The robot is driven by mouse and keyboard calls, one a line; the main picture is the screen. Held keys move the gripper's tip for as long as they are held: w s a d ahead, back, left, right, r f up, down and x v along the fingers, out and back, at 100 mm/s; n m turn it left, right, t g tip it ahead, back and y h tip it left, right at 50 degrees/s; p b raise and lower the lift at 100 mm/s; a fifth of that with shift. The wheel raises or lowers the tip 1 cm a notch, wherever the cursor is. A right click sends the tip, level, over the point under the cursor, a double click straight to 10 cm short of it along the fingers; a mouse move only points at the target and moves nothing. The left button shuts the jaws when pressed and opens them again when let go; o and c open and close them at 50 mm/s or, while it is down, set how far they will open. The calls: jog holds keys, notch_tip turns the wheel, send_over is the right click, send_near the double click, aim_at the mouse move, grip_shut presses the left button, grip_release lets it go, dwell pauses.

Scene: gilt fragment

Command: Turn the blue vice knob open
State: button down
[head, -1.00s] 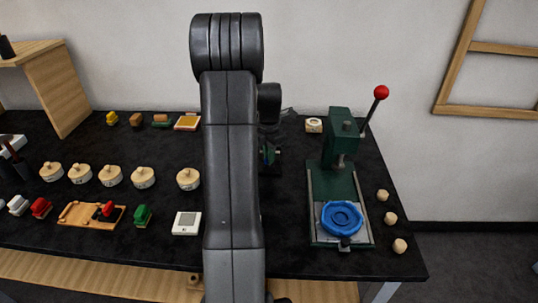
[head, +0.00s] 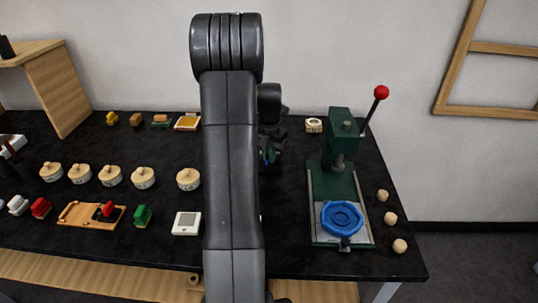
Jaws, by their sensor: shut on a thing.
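A small green vice (head: 264,157) shows just right of my arm on the dark bench, mostly hidden behind the arm. A small bit of blue (head: 270,158), seemingly its knob, shows on it. My gripper (head: 272,143) is at the vice, partly hidden by my own arm, and its dark body shows right of the arm. It is shut on the knob, though the fingertips and the contact are too small and covered to make out. How far the knob is turned cannot be seen.
A green press (head: 342,150) with a red-topped lever and a blue round dish (head: 342,217) stands to the right. Several wooden knobs lie beside it. Round wooden stamps (head: 143,177), a white device (head: 186,223) and small blocks stand left. Bare bench lies between the vice and press.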

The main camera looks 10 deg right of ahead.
jog(key=shift+w+r, duration=0.1)
jog(key=c, duration=1.5)
grip_release()
notch_tip(320, 180, up, 14)
jog(key=shift+f, duration=0.15)
notch_tip(320, 180, down, 14)
